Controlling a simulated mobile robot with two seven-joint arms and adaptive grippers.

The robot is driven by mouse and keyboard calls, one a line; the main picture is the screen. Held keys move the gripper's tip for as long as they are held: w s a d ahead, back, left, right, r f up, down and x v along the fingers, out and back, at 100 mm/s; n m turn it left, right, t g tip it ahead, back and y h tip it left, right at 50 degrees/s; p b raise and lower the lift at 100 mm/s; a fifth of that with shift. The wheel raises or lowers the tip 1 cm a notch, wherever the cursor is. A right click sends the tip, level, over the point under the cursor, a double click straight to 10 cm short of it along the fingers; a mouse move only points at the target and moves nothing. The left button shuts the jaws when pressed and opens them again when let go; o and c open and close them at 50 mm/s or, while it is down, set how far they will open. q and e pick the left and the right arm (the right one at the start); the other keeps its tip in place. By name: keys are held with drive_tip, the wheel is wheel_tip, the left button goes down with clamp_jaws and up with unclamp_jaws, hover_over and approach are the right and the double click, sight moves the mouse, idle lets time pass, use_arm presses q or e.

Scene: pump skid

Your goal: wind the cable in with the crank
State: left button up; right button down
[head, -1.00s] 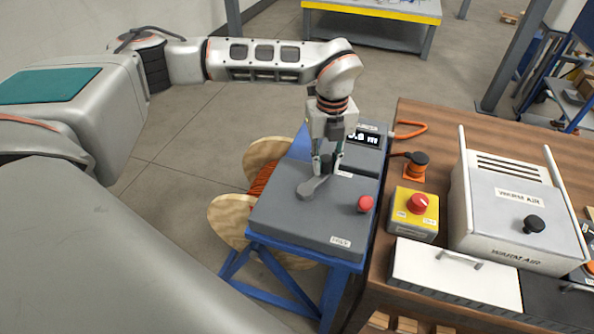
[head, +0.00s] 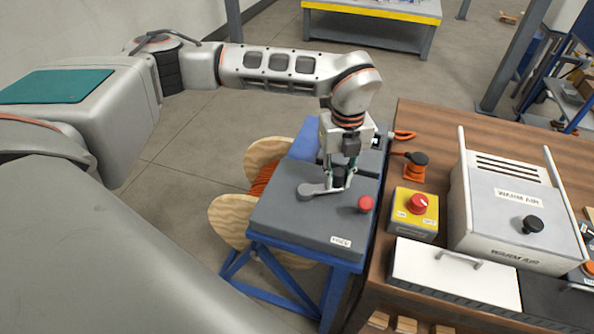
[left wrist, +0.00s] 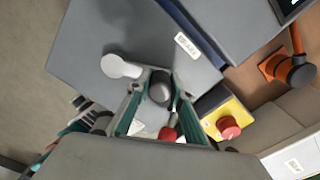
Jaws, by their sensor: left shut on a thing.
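The crank (head: 318,189) is a grey arm on top of the dark grey winch box (head: 290,222). Its round hub is at the left and the arm points right. My left gripper (head: 338,184) reaches down from above, shut on the crank's dark knob, which shows between the fingers in the left wrist view (left wrist: 160,90). The crank arm also shows there (left wrist: 122,67). The orange cable (head: 263,180) lies on a wooden drum (head: 230,220) behind the box's left side; most of it is hidden. My right gripper is not in view.
A red button (head: 366,204) stands on the box, close right of the gripper. A yellow box with a red stop button (head: 418,204), an orange-based black knob (head: 416,166) and a warm air unit (head: 515,215) stand on the wooden bench. The floor at left is clear.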

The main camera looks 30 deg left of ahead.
use_arm(q)
drive_tip(key=shift+s+d+f, duration=0.1)
drive_tip(key=shift+s+d, duration=0.35)
drive_tip(key=shift+s, duration=0.25)
drive_tip(key=shift+s+d, duration=0.35)
drive_tip(key=shift+s, duration=0.5)
drive_tip(key=shift+w, duration=0.15)
drive_tip(key=o, duration=1.1)
wheel_tip(320, 180, up, 12)
drive_tip(key=shift+r, duration=0.1)
